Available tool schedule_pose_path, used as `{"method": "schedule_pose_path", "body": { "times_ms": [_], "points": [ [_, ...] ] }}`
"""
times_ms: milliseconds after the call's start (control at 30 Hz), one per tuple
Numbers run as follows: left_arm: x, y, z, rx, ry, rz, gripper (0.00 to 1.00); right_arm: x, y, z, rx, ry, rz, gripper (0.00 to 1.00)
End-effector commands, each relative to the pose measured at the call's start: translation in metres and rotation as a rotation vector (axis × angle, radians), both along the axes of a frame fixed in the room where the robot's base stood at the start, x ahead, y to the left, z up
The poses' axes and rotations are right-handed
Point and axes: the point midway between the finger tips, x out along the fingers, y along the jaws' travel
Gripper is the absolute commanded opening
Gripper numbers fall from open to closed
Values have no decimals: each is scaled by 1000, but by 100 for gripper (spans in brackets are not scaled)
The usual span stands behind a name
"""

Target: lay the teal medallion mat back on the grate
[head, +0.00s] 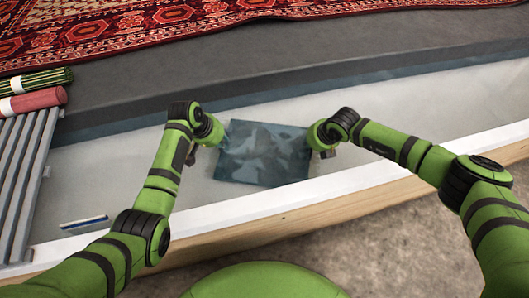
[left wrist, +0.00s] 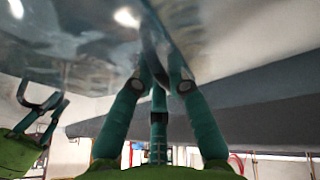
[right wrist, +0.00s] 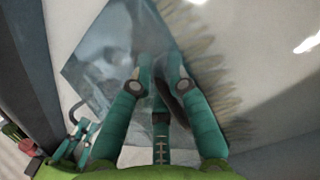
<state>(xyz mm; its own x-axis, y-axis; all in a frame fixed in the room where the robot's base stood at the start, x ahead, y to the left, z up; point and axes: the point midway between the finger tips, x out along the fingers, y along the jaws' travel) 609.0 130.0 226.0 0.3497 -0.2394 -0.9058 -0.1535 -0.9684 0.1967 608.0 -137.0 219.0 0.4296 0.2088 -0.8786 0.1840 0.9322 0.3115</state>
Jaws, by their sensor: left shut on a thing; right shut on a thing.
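The teal medallion mat (head: 265,152) is a dark blue-teal rectangle with blurry paler patches, spread between my two grippers over the pale pit floor. My left gripper (head: 220,138) is shut on its left edge. My right gripper (head: 317,143) is shut on its right edge. The mat also shows at the fingers in the left wrist view (left wrist: 90,50) and the right wrist view (right wrist: 105,50). The left wrist view shows its glossy underside from below, so it is off the floor there. The grey slatted grate (head: 22,180) lies at the far left, away from the mat.
A red roll (head: 35,101) and a green striped roll (head: 36,79) lie at the grate's far end. A red patterned rug (head: 150,28) covers the back ledge. The white-topped wooden pit wall (head: 300,212) runs in front. A small blue-and-white strip (head: 83,222) lies near the grate.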

Motion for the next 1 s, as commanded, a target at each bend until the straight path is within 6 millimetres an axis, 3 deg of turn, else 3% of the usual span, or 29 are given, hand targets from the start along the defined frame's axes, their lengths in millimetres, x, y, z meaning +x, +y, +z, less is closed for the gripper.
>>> {"method": "schedule_pose_path", "body": {
  "times_ms": [267, 633, 1000],
  "points": [
    [1, 8, 10, 14, -2, 7, 0, 2, -5, 12, -6, -3, -5, 0],
    [0, 9, 46, 16, 1, 7, 0, 2, -7, 49, -9, -4, -6, 0],
    [0, 9, 48, 16, 3, 7, 0, 3, -8, 51, -11, -4, -6, 0]
  ]
}}
